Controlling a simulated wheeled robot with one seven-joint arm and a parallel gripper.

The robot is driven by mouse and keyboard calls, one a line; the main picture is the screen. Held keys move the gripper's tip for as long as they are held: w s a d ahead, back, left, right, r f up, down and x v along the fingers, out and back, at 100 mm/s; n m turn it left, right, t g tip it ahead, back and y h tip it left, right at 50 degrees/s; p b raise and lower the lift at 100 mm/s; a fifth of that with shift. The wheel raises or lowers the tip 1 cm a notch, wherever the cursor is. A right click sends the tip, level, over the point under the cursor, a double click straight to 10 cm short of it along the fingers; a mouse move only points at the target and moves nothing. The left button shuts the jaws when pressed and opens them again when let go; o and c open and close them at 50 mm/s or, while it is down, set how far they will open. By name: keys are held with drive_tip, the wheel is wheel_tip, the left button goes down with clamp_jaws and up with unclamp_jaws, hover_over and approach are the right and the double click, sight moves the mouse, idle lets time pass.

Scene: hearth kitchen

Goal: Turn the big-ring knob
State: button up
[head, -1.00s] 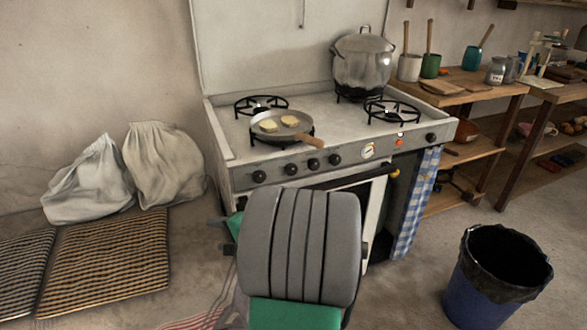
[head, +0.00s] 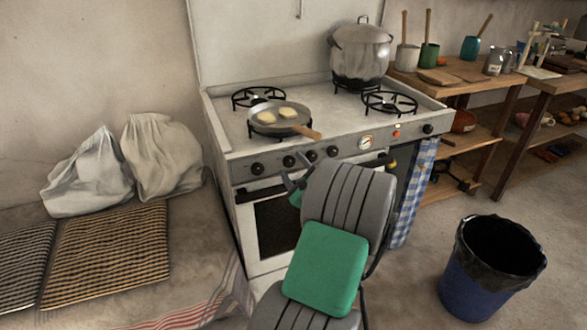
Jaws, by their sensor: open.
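The stove (head: 320,115) has a front panel with a row of black knobs: a far-left knob (head: 257,169), a second knob (head: 289,161), a third knob (head: 311,157) and a fourth knob (head: 333,151). A separate knob (head: 428,128) sits at the right end. I cannot tell which is the big-ring knob; no markings are legible. My gripper (head: 292,174) is open, in front of the panel just below the second and third knobs. It is partly hidden by my grey and green arm. Whether it touches a knob cannot be told.
A frying pan (head: 281,118) sits on the front left burner, its handle jutting past the front edge above the knobs. A large pot (head: 360,55) stands at the back right. A checked towel (head: 415,190) hangs at right. A blue bin (head: 485,285) stands on the floor.

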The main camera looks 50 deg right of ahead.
drive_tip(key=shift+c, duration=0.5)
clamp_jaws()
drive_tip(key=shift+n, duration=0.4)
drive_tip(key=n+b, duration=0.1)
drive_tip(key=n, duration=0.1)
drive_tip(key=shift+f+n+b, duration=0.1)
drive_tip(key=shift+n+b, duration=0.2)
drive_tip(key=shift+b, duration=0.05)
drive_tip(key=n+b, duration=0.3)
drive_tip(key=n, duration=0.1)
drive_tip(key=shift+n, duration=0.3)
drive_tip(key=n+b, duration=0.3)
drive_tip(key=n, duration=0.1)
drive_tip(key=shift+n+b, duration=0.75)
drive_tip(key=shift+n, duration=0.15)
